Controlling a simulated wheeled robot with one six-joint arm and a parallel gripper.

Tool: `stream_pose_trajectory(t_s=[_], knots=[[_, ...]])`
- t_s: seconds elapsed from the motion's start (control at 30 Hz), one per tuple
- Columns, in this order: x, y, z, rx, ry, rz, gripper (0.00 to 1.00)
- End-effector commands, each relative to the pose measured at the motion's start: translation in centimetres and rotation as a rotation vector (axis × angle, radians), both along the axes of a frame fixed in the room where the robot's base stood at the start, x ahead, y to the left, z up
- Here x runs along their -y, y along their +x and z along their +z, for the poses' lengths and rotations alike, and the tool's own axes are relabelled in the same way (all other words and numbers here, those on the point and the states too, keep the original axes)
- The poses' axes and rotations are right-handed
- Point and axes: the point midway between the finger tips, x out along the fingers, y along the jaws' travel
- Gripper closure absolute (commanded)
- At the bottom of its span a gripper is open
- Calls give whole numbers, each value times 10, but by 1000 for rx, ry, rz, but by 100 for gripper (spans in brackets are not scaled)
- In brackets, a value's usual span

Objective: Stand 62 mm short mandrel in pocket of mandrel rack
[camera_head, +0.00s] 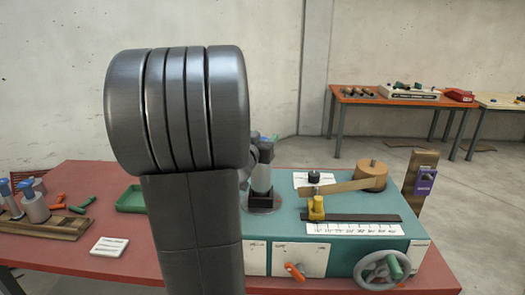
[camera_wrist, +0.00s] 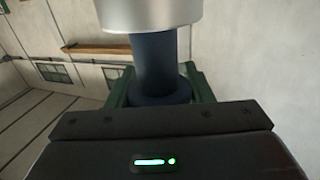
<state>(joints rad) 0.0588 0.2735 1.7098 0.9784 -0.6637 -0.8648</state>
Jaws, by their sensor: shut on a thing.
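A mandrel with a silver cylinder (camera_wrist: 150,14) and a dark blue stem (camera_wrist: 153,65) fills the middle of the wrist view. My gripper (camera_wrist: 158,88) is shut on the blue stem, with its green fingers on both sides. In the head view, a grey cylinder (camera_head: 261,178) that appears to be this mandrel stands upright over the round plate on the teal winder. I cannot tell whether it touches the plate. My arm hides most of the gripper there. The wooden mandrel rack (camera_head: 72,226) lies at the far left, with grey, blue-topped mandrels (camera_head: 35,207) standing on it.
The teal winder (camera_head: 345,235) carries a wooden arm (camera_head: 340,187), a yellow clamp (camera_head: 317,207) and a handwheel (camera_head: 384,270). A green tray (camera_head: 131,199), a white card (camera_head: 110,246) and orange and green handles lie on the red table (camera_head: 95,180). My arm blocks the centre.

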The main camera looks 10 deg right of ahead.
Motion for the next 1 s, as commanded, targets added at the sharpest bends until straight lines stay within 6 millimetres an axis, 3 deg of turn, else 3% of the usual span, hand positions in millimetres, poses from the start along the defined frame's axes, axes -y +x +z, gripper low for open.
stream_pose_trajectory(t_s=[0.03,0.2,0.4,1.0], knots=[[1,0,15,9,1,-1,100],[0,0,51,9,0,0,100],[0,0,82,6,1,0,100],[0,0,118,2,0,1,100]])
